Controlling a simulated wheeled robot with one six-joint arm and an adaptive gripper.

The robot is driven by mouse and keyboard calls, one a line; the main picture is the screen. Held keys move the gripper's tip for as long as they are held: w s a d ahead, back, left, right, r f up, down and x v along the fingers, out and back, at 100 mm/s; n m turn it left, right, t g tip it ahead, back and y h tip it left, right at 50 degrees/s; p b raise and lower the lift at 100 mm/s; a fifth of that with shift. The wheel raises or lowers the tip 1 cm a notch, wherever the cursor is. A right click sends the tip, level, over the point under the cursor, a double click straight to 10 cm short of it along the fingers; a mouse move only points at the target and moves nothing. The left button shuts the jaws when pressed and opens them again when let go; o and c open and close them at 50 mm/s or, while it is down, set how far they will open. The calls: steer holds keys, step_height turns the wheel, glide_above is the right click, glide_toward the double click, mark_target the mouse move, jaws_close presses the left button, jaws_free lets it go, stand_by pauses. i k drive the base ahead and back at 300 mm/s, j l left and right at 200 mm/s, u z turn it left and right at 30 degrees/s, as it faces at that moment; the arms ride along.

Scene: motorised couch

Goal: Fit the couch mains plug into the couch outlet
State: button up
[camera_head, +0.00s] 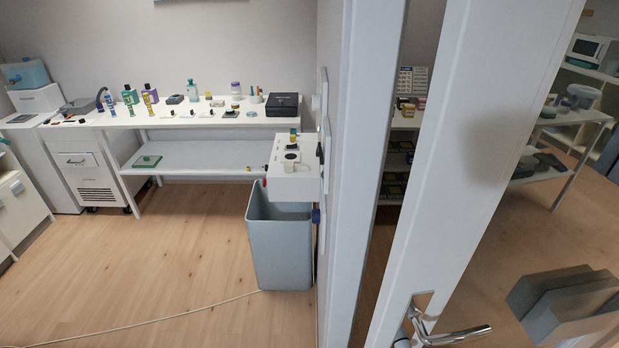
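I cannot make out the couch, its mains plug or the couch outlet in this view. A thin pale cable (190,316) runs across the wood floor from near the grey bin toward the lower left edge; neither end shows clearly, and I cannot tell what it belongs to. My gripper is not in view.
A door frame (362,150) and an open door (450,170) with a lever handle (445,334) fill the centre right. A grey bin (280,245) stands below a white wall unit (292,178). A cluttered bench (175,122) is behind. Grey blocks (565,304) are lower right.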

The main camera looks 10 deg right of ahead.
mark_target(289, 166)
steer(key=i+l+u, duration=0.2)
steer(key=i, duration=0.25)
steer(key=j+z, duration=0.1)
steer(key=j, duration=0.65)
steer(key=i+j+z, duration=0.1)
steer(key=j, duration=0.25)
steer(key=i+j, duration=0.3)
steer(key=i+j+z, duration=0.15)
steer(key=j, duration=0.3)
steer(key=i+j+z, duration=0.1)
steer(key=i+j, duration=0.15)
steer(key=j, duration=0.15)
steer(key=i+j, duration=0.3)
steer(key=i+j+z, duration=0.1)
steer(key=i+j, duration=0.15)
steer(key=j, duration=0.25)
